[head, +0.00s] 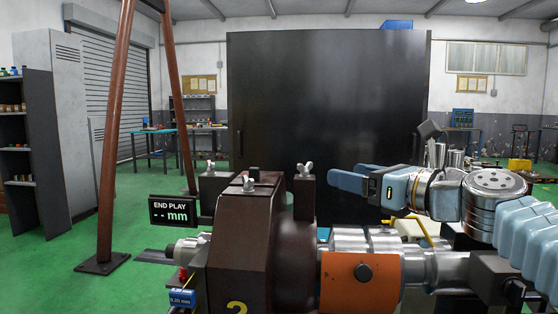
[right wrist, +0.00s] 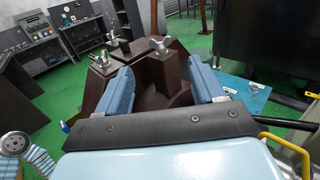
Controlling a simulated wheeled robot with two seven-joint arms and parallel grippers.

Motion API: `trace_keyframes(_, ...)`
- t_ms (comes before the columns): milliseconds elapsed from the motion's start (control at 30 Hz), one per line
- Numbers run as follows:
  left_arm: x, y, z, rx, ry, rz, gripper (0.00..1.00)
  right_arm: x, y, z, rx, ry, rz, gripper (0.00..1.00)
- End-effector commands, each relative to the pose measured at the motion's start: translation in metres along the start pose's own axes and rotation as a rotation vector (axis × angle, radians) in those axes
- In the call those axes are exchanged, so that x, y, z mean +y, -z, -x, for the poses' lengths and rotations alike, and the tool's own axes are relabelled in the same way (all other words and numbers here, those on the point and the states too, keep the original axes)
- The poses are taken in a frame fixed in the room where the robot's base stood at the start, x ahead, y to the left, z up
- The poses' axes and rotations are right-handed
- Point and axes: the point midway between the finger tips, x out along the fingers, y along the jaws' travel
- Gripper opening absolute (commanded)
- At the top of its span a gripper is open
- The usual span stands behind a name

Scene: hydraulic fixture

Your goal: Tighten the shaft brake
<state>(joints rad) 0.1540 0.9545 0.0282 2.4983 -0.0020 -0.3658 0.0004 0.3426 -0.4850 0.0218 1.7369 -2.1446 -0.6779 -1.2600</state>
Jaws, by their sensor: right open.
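A dark brown fixture housing (head: 235,230) stands in front of me, with silver wing screws on top. One wing screw (head: 305,170) sits on a tall brown block (head: 305,200) at the housing's right; it shows in the right wrist view (right wrist: 158,44) too. Which part is the shaft brake is not labelled. A silver shaft (head: 440,268) with an orange collar (head: 360,282) runs out to the right. My right gripper (head: 338,181) is right of the block. In the right wrist view its blue fingers (right wrist: 160,75) are apart, with the block and wing screw beyond, between them. My left gripper is not seen.
An END PLAY display (head: 172,210) reads "-- mm" left of the housing. A blue tag (head: 182,298) marked 0.20 mm is below it. A yellow handle (head: 412,226) rises beside the shaft. A large black panel (head: 325,110) stands behind. A brown post (head: 115,140) is at left.

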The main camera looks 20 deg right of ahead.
Motion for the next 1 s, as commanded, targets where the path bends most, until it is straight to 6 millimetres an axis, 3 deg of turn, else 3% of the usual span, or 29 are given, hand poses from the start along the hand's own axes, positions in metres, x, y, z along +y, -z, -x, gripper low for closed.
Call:
trace_keyframes(167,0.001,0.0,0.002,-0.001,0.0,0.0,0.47,0.0,0.0,-0.014,0.001,-0.002,-0.001,0.68)
trace_keyframes(500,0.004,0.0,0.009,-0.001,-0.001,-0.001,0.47,0.001,-0.001,-0.09,0.001,-0.004,-0.003,0.68)
trace_keyframes(700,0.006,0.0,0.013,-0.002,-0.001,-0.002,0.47,0.0,-0.001,-0.124,0.0,-0.002,-0.001,0.68)
trace_keyframes(1000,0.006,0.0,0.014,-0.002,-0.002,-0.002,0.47,0.0,0.0,-0.138,-0.001,0.0,-0.001,0.68)
